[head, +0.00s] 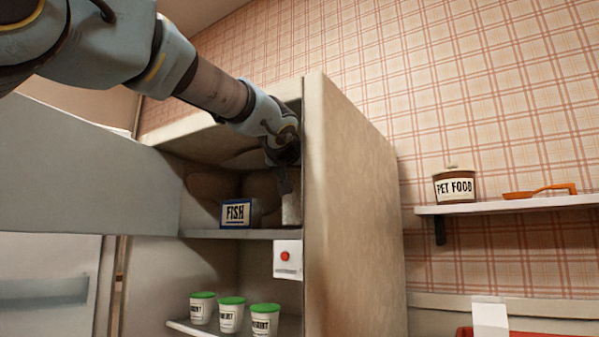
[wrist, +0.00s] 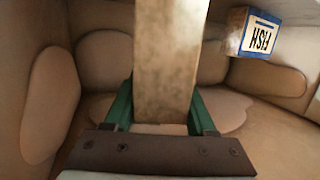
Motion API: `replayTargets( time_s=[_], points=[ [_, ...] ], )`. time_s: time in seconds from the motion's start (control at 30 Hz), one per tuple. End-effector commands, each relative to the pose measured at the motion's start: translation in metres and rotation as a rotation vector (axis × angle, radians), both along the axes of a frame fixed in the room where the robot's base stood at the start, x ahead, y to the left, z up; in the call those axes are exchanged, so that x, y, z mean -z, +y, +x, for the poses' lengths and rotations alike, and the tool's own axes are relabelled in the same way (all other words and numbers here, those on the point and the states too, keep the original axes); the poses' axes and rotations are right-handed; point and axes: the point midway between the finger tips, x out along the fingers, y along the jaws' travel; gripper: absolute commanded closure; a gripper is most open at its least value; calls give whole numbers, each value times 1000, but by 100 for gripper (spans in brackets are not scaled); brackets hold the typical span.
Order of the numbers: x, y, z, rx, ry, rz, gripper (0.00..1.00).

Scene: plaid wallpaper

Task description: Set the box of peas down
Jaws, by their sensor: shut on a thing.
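My gripper (head: 286,182) reaches into the upper compartment of an open cabinet. In the wrist view its two green fingers (wrist: 160,108) are shut on the sides of a pale, tall box, taken to be the box of peas (wrist: 170,50). No label shows on the faces in view. In the head view the box (head: 291,210) hangs upright under the gripper, close to the right wall and just over the upper shelf (head: 240,234). I cannot tell whether its bottom touches the shelf. A blue-edged FISH box (head: 236,213) stands to its left, apart from it; it also shows in the wrist view (wrist: 262,36).
The cabinet's right side panel (head: 350,190) is close beside my gripper. Three green-lidded tubs (head: 231,315) stand on the shelf below. A wall shelf (head: 510,204) at right holds a PET FOOD tub (head: 454,188) and an orange-handled item (head: 540,191). Compartment floor around the box looks clear.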

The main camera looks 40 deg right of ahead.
Motion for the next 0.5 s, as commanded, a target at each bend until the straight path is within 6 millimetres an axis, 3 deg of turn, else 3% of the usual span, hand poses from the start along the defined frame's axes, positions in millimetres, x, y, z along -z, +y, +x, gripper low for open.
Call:
replayTargets(
  time_s=[0.23, 0.4, 0.5],
  points=[
    [-3, -14, 11, 0, -2, 0, 100],
    [-5, -35, 27, 0, -2, 1, 100],
    [6, -36, 28, 0, -2, 0, 100]
  ],
)
